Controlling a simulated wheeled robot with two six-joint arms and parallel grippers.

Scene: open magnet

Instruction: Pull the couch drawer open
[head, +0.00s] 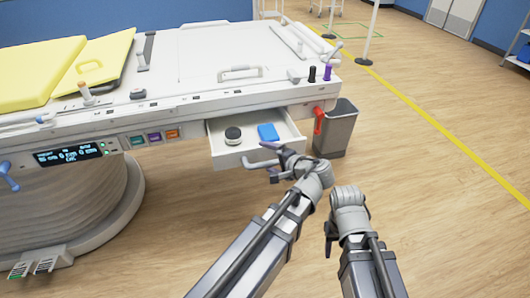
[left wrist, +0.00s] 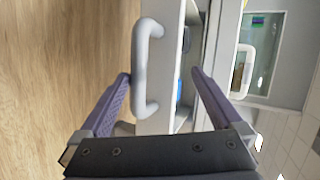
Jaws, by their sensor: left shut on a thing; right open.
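The couch drawer (head: 283,143) is a white tray standing out from under the couch's edge in the head view. A dark round jar (head: 232,135) and a blue block (head: 268,131) lie in it. Its pale grey handle (left wrist: 147,65) sits on the front panel in the left wrist view. My left gripper (head: 268,160) is at the drawer front. Its fingers (left wrist: 160,75) lie on either side of the front panel, one by the handle, the other on the drawer's inner side; exact contact is unclear. My right gripper (head: 331,240) is open, away from the drawer, its tips partly hidden.
The white couch (head: 200,60) carries yellow pads (head: 40,72) and a display panel (head: 68,155). A grey bin (head: 336,130) stands just right of the drawer, with a red handle (head: 319,120) beside it.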

